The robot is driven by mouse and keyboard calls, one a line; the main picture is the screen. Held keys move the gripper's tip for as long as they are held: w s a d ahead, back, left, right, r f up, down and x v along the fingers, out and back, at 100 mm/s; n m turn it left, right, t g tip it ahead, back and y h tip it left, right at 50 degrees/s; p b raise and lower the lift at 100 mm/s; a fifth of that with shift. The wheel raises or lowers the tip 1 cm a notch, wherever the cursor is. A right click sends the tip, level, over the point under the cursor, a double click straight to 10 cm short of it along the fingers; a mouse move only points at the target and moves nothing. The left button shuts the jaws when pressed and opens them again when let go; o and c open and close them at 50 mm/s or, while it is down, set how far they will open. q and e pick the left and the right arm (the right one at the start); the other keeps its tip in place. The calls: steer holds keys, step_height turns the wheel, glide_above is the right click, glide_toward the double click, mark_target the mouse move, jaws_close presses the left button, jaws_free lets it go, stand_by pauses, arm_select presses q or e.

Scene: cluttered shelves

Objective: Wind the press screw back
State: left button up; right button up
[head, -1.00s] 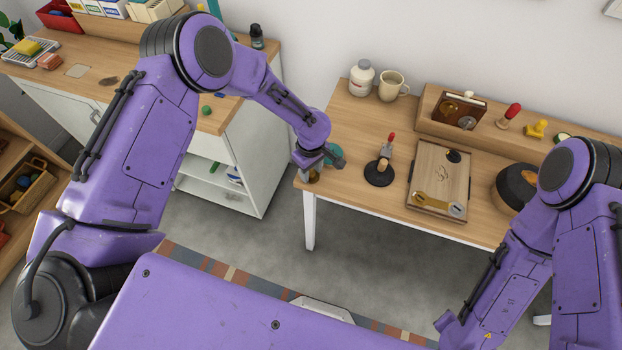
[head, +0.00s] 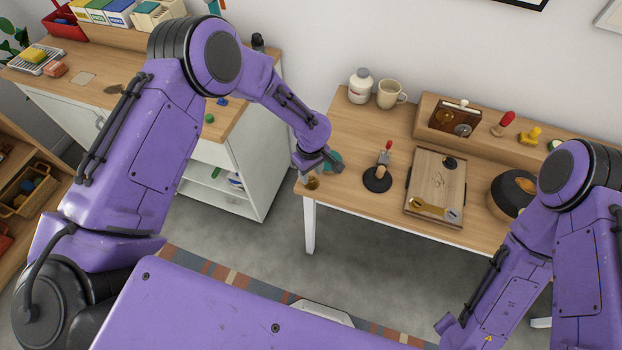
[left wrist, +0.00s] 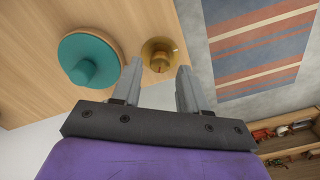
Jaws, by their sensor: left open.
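I cannot tell for sure which piece is the press screw. A round brass piece (left wrist: 160,57) with a slot-like mark stands near the wooden table's edge. It also shows at the table's left front corner (head: 312,183). My left gripper (left wrist: 160,68) is open, and in the left wrist view the brass piece appears between its fingertips. I cannot tell whether they touch it. In the head view the left gripper (head: 328,166) is at the table's left end. A teal disc with a knob (left wrist: 88,60) stands beside the brass piece, partly behind the gripper in the head view. My right gripper is out of view.
On the table (head: 340,125) are a black-based, red-tipped stand (head: 377,180), a wooden board with a brass piece (head: 437,180), a white jar (head: 361,85), a mug (head: 390,95) and a dark round pot (head: 510,193). A white cabinet (head: 245,170) stands left, across a floor gap.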

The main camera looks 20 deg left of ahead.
mark_target(311, 181)
arm_select(q)
steer(key=m, duration=0.2)
steer(key=shift+m, duration=0.4)
steer(key=shift+f+b, duration=0.85)
steer(key=shift+f, duration=0.45)
